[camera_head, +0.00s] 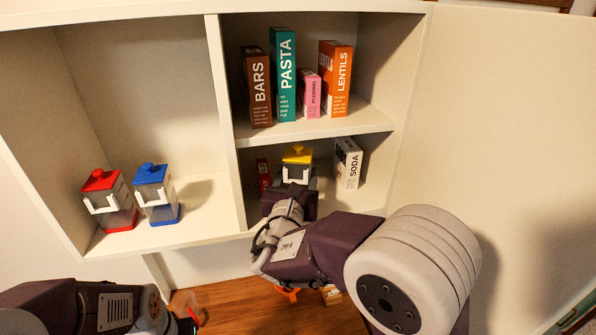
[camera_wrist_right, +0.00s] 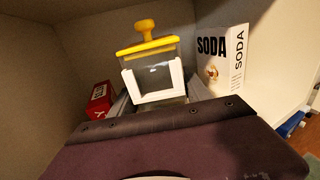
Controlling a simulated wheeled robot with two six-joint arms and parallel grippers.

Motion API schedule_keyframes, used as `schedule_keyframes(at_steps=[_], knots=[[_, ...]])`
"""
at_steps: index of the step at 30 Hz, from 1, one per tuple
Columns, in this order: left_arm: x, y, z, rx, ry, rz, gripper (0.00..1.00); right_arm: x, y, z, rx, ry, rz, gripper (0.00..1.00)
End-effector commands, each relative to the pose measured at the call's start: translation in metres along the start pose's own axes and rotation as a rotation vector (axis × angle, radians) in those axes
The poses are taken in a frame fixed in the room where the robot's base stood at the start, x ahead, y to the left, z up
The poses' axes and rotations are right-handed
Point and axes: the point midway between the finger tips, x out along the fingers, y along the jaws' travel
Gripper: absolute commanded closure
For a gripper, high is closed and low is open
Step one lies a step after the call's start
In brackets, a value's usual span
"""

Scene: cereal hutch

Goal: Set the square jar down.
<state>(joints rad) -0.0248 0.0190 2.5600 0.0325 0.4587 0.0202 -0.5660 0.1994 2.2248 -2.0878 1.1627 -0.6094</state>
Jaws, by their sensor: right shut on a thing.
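The square jar with the yellow lid (camera_head: 297,155) is upright in the lower right compartment of the hutch. My right gripper (camera_head: 295,182) reaches into that compartment and is shut on the jar from the front. In the right wrist view the jar (camera_wrist_right: 152,62) shows clear walls, a yellow knob and a white front bracket; its base is hidden behind my gripper, so I cannot tell whether it touches the shelf. My left gripper (camera_head: 188,322) is low at the left, cut by the frame edge, its fingers unclear.
A SODA box (camera_head: 347,164) stands right of the jar, and a red box (camera_head: 263,174) stands left. Red-lidded (camera_head: 109,200) and blue-lidded (camera_head: 157,194) jars stand in the left compartment. BARS (camera_head: 257,88), PASTA (camera_head: 283,75), pudding (camera_head: 309,95) and LENTILS (camera_head: 335,79) boxes fill the shelf above.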

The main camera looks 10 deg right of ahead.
Motion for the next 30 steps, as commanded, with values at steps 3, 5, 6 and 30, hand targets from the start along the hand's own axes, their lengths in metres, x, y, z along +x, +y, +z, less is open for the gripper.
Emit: schedule_keyframes(at_steps=[3, 5, 6, 30], knots=[[0.001, 0.000, 0.000, 0.000, 0.000, 0.000, 0.64, 0.000, 0.000, 0.000, 0.002, -0.002, 0.000, 0.90], [0.001, 0.000, 0.000, 0.000, 0.000, 0.000, 0.64, 0.000, 0.000, 0.000, 0.002, -0.002, 0.000, 0.90], [0.003, 0.000, 0.000, 0.000, 0.000, 0.000, 0.64, 0.000, 0.000, -0.001, 0.002, -0.002, 0.000, 0.90], [0.023, 0.000, 0.002, 0.000, 0.000, 0.000, 0.64, -0.047, 0.002, -0.003, 0.005, -0.003, 0.007, 0.35]])
